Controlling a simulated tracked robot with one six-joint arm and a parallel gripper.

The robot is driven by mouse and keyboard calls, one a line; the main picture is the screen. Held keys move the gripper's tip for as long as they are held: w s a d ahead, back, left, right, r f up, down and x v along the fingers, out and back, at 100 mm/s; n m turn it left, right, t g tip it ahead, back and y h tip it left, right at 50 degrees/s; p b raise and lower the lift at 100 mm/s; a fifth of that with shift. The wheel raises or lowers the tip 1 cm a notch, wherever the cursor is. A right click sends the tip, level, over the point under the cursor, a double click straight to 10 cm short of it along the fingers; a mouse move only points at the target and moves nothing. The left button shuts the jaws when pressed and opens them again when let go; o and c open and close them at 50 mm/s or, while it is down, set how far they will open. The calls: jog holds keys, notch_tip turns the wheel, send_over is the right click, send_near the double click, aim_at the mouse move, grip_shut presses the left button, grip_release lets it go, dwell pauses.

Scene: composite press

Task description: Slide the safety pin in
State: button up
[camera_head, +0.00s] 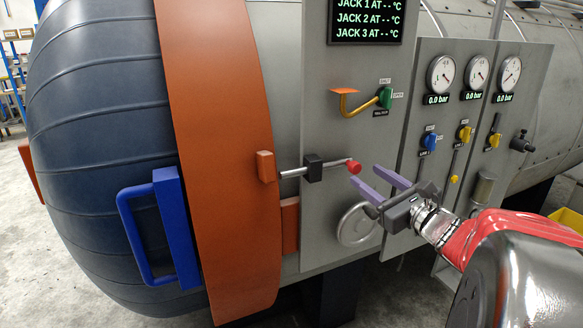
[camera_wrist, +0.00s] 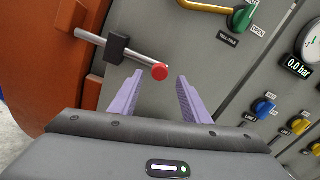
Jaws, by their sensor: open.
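The safety pin (camera_head: 330,166) is a steel rod with a red ball knob (camera_head: 353,166) at its right end. It runs through a dark guide block (camera_head: 313,167) on the grey panel, and its left end is at an orange lug (camera_head: 265,166) on the orange ring. In the wrist view the red knob (camera_wrist: 160,72) lies between the lines of the two purple fingers, just beyond their tips. My gripper (camera_head: 365,178) is open and empty, to the right of the knob. I cannot tell how far the rod's left end enters the lug.
A blue handle (camera_head: 135,235) stands on the dark door at left. A handwheel (camera_head: 357,225) sits below my gripper. A yellow lever with a green knob (camera_head: 385,97) is above the pin. Gauges (camera_head: 440,74) and blue and yellow knobs are at right.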

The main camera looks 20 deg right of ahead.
aim_at(357, 169)
jog(key=shift+w+a, duration=0.1)
jog(key=shift+w, duration=1.95)
jog(key=shift+c, duration=0.6)
grip_shut()
